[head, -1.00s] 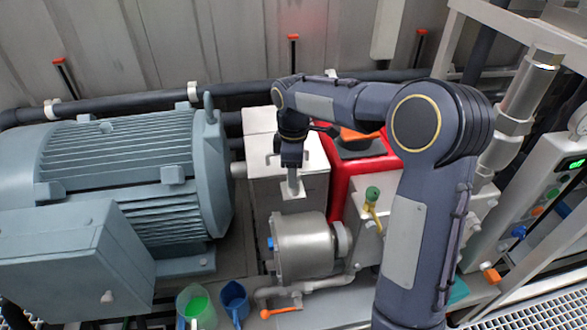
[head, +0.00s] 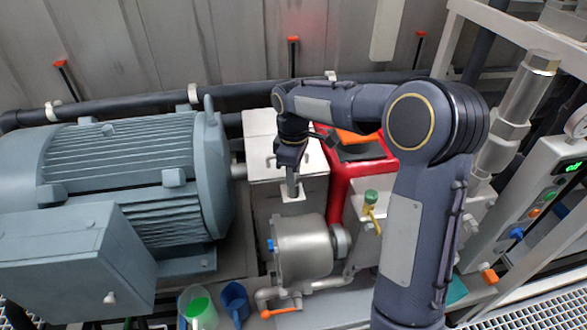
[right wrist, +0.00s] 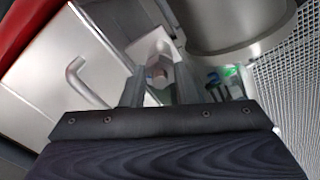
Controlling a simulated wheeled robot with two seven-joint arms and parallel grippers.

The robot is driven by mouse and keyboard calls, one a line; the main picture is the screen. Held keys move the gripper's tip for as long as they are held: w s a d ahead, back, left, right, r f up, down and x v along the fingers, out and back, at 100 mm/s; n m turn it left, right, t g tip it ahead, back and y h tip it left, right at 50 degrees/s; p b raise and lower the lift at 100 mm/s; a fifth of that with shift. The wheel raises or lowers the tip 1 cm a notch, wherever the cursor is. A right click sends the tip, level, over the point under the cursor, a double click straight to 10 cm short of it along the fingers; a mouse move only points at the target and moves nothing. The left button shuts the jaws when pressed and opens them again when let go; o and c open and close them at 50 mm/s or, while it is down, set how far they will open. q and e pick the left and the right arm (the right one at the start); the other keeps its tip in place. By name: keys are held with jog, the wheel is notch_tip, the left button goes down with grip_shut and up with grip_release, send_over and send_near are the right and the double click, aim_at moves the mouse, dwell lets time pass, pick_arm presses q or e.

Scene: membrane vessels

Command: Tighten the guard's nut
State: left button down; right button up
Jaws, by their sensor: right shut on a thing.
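The guard (head: 262,150) is a pale metal box cover between the big motor and the pump. It shows in the right wrist view (right wrist: 50,90) as a light panel with a bar handle (right wrist: 88,84). My right gripper (head: 292,190) points down at the guard's front side. In the right wrist view its two fingers (right wrist: 155,90) stand on either side of a small grey nut (right wrist: 158,73) and are shut on it. In the head view the fingers hide the nut. My left gripper is not in view.
The grey motor (head: 130,165) fills the left. The steel pump (head: 303,250) stands just below the gripper. A red housing (head: 345,175) is close on the right. Green (head: 200,310) and blue (head: 235,300) jugs stand at the front, beside an orange-handled valve (head: 280,312).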

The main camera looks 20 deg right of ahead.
jog(key=m+p, duration=0.2)
jog(key=m, duration=0.4)
jog(key=shift+r, duration=0.15)
jog(key=m+p, duration=0.2)
jog(key=m, duration=0.4)
jog(key=shift+o, duration=0.2)
jog(key=shift+w+m, duration=0.1)
jog(key=shift+m, duration=0.3)
jog(key=o, duration=1)
jog(key=shift+c, duration=0.2)
notch_tip(320, 180, up, 8)
jog(key=shift+f+p, duration=0.25)
jog(key=shift+p, duration=0.1)
